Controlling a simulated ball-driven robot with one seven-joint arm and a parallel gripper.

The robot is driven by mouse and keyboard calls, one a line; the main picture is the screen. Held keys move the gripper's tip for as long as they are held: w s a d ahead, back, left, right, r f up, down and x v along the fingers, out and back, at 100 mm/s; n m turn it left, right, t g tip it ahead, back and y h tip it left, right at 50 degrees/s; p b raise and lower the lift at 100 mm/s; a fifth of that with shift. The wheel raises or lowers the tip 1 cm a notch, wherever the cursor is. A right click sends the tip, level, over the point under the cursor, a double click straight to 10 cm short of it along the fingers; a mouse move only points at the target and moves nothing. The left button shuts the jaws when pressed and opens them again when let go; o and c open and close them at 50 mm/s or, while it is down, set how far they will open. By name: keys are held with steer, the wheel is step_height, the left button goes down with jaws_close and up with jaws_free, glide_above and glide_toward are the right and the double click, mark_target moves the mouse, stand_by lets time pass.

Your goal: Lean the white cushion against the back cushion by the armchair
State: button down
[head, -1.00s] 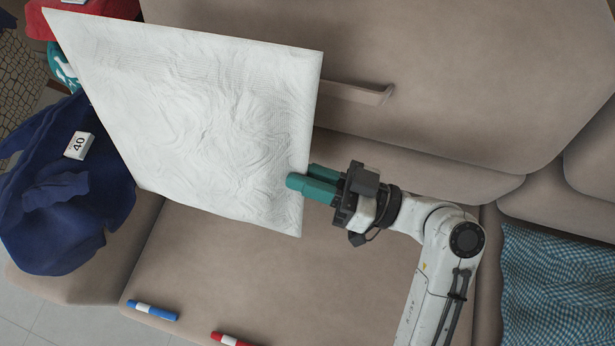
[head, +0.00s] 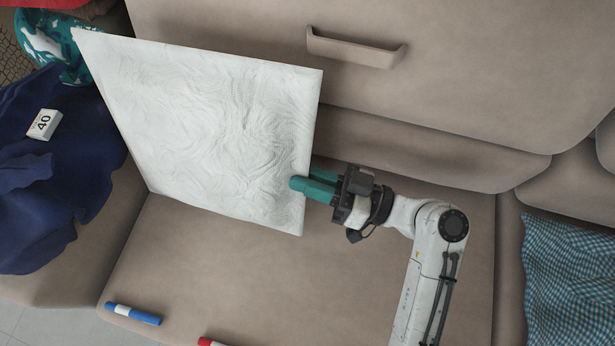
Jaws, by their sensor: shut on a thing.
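The white cushion (head: 205,125) is a large, thin, wrinkled square, tilted in the head view left of centre. My gripper (head: 305,188), with green fingers, is shut on its right edge near the lower right corner. The cushion stands in front of the beige back cushion (head: 470,60), above the beige seat (head: 240,275). I cannot tell whether its lower edge touches the seat or whether it touches the back cushion. The armchair cannot be made out for certain.
Dark blue cloth (head: 50,190) with a white box marked 40 (head: 43,124) lies at the left. Teal patterned cloth (head: 50,45) is at the top left. A blue marker (head: 133,313) and a red marker (head: 210,342) lie near the front edge. Checked blue cloth (head: 568,285) is at the right.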

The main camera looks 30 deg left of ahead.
steer(key=shift+m, duration=0.3)
steer(key=shift+w+a+f+b, duration=0.1)
steer(key=shift+w+f+b, duration=0.3)
steer(key=shift+f+b, duration=0.25)
steer(key=shift+w+a+f+b, duration=0.15)
steer(key=shift+w+f+b, duration=0.25)
steer(key=shift+f, duration=0.4)
steer(key=shift+w+a+f+b, duration=0.1)
steer(key=shift+w+f+b, duration=0.25)
steer(key=shift+f+b, duration=0.3)
steer(key=shift+f, duration=0.1)
steer(key=c, duration=1)
jaws_free()
steer(key=p+v, duration=0.1)
steer(key=v, duration=0.9)
steer(key=shift+w+d, duration=0.1)
steer(key=shift+d, duration=0.3)
